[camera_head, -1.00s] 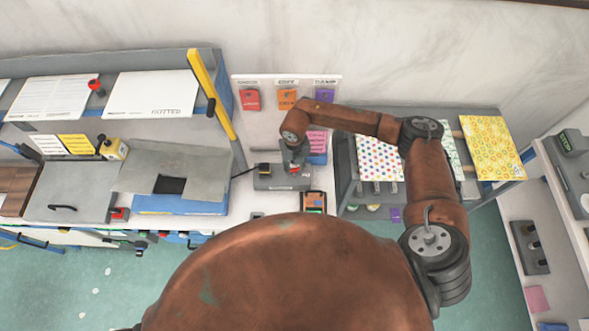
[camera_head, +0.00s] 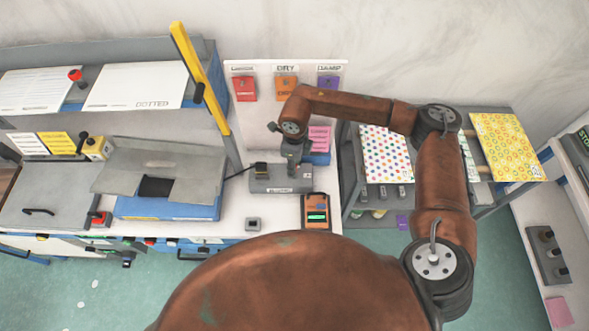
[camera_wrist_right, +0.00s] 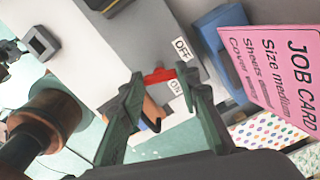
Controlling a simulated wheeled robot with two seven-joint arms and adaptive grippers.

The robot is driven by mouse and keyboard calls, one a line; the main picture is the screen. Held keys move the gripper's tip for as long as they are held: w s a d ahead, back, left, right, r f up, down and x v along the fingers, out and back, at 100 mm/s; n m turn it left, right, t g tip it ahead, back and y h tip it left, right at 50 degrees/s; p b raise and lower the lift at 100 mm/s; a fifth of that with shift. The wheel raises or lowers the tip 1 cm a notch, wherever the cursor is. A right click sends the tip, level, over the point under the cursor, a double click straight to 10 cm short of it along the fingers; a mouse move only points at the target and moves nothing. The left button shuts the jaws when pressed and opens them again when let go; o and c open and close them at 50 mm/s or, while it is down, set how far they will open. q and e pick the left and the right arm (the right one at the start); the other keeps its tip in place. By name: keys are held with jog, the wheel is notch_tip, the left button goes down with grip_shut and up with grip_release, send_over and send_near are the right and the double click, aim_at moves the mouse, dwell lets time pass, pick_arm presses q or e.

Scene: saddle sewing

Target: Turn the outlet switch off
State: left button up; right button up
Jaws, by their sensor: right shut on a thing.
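The outlet is a grey box (camera_head: 281,178) on the white worktop, with a black plug and cable at its left. In the right wrist view the outlet (camera_wrist_right: 145,48) carries a red switch (camera_wrist_right: 160,76) between an OFF label (camera_wrist_right: 181,48) and an ON label (camera_wrist_right: 176,87). My right gripper (camera_head: 292,168) points down at the right part of the outlet. The head view hides the switch behind the gripper. My left gripper is out of view.
A handheld device with a green screen (camera_head: 317,214) sits in front of the outlet. A pink job card (camera_wrist_right: 275,75) stands in a blue holder close to the right fingers. A grey press (camera_head: 165,170) is at left. A rack with patterned sheets (camera_head: 386,155) is at right.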

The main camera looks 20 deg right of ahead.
jog(key=shift+n+b, duration=1.55)
jog(key=shift+n, duration=0.35)
jog(key=o, duration=1.2)
jog(key=shift+c, duration=0.2)
notch_tip(320, 180, up, 12)
jog(key=shift+a, duration=0.15)
